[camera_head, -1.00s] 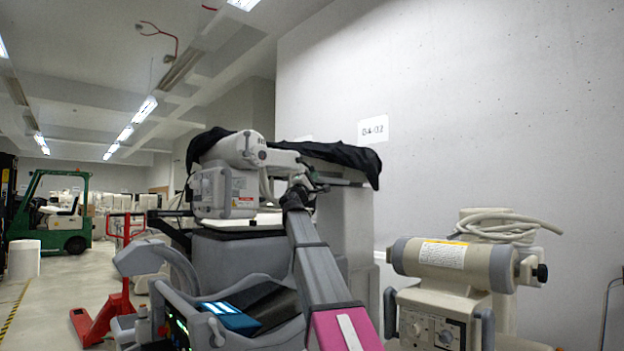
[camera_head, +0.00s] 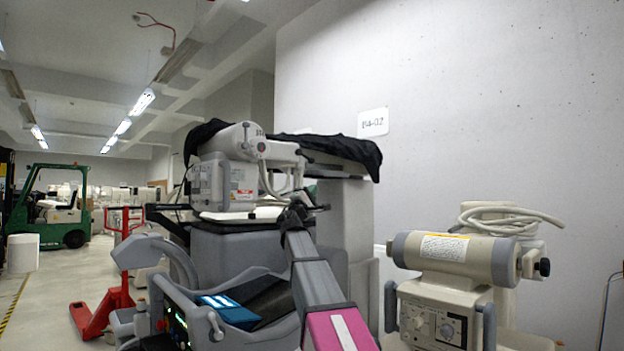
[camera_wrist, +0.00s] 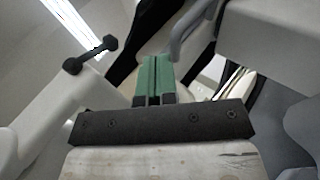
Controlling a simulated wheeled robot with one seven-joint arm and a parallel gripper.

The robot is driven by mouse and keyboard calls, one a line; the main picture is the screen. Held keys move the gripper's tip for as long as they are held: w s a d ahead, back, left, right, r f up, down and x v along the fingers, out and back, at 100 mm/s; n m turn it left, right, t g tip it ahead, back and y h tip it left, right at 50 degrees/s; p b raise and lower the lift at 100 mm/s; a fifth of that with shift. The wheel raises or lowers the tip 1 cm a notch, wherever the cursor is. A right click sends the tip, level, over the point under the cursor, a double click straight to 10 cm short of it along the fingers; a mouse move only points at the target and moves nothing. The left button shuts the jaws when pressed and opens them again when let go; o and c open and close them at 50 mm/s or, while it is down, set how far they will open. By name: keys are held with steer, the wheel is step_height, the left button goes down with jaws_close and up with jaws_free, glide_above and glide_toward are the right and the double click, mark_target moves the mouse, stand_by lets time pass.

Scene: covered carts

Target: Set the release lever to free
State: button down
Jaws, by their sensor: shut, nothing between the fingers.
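My gripper's green fingers (camera_wrist: 154,78) are closed together with nothing between them, in front of the dark mounting bar. In the wrist view a black lever with rounded ends (camera_wrist: 90,54) stands on a pale housing to the upper left of the fingers, apart from them. It may be the release lever; I cannot tell its set position. In the head view the covered cart (camera_head: 240,250) carries a white tube head (camera_head: 232,139) and a horizontal arm. My gripper (camera_head: 311,186) is mostly hidden behind my wrist, close to the cart's arm. The lever is not clear there.
A black cover (camera_head: 335,152) lies over the cart's back part. A beige machine with a cylinder (camera_head: 455,257) and coiled cable stands at the right, before a bare wall. A red pallet truck (camera_head: 105,305) and a green forklift (camera_head: 50,205) stand left, beside open floor.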

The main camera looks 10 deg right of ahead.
steer(key=f, duration=0.1)
steer(key=s+f, duration=0.1)
steer(key=f, duration=0.3)
steer(key=shift+s+a, duration=0.2)
steer(key=shift+a, duration=0.05)
steer(key=shift+a, duration=0.1)
